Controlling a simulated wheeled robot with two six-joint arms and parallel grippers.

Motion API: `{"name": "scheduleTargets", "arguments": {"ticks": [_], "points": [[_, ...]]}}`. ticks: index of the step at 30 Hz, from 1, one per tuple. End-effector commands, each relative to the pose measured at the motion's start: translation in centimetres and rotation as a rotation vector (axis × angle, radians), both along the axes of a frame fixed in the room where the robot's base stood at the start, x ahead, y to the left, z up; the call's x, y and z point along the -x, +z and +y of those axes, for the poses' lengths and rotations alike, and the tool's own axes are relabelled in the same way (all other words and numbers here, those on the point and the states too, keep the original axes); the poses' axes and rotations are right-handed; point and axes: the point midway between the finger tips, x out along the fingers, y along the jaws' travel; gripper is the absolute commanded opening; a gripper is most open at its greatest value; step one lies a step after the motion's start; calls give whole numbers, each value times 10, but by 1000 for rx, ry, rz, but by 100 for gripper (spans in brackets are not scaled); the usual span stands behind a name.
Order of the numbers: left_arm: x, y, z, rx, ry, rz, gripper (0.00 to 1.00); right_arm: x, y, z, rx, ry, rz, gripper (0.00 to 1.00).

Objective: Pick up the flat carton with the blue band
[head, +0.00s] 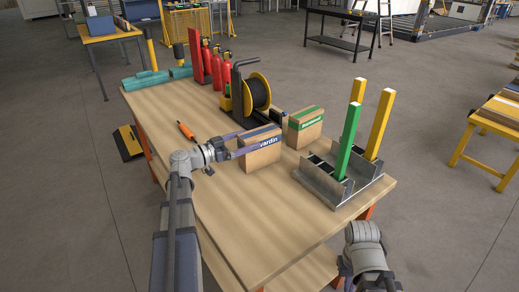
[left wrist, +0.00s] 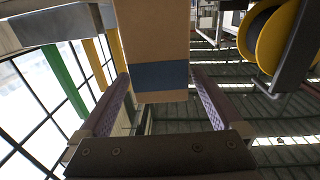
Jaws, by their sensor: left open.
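The carton with the blue band (head: 263,157) is a small brown box on the wooden table, with white lettering on the band. My left gripper (head: 254,141) reaches it from the left, with its fingers open and around the carton's upper part. In the left wrist view the brown carton (left wrist: 155,35) and its blue band show between the two fingers of my left gripper (left wrist: 160,77). A narrow gap shows beside the fingers, so I cannot tell whether either touches. My right gripper is outside the views; only part of my right arm shows at the lower right.
A green-banded carton (head: 305,130) stands just behind and right. A metal rack (head: 340,187) with green and yellow posts is to the right. A cable reel (head: 257,92) and red extinguishers (head: 216,72) stand behind. A screwdriver-like orange tool (head: 186,130) lies left. The table's near part is clear.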

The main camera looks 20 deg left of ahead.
Motion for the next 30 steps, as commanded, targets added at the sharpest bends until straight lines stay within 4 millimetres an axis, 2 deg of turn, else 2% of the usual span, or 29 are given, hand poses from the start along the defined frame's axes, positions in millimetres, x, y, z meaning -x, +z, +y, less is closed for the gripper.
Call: {"name": "scheduleTargets", "arguments": {"ticks": [8, 18, 25, 30], "points": [[-10, 0, -6, 0, 0, 0, 100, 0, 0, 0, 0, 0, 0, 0], [-47, -1, -29, 0, -1, 0, 100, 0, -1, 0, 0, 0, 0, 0], [-48, -1, -31, 0, 1, 0, 100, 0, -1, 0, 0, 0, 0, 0], [-48, -1, -31, 0, 1, 0, 82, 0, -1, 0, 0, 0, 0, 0]]}}
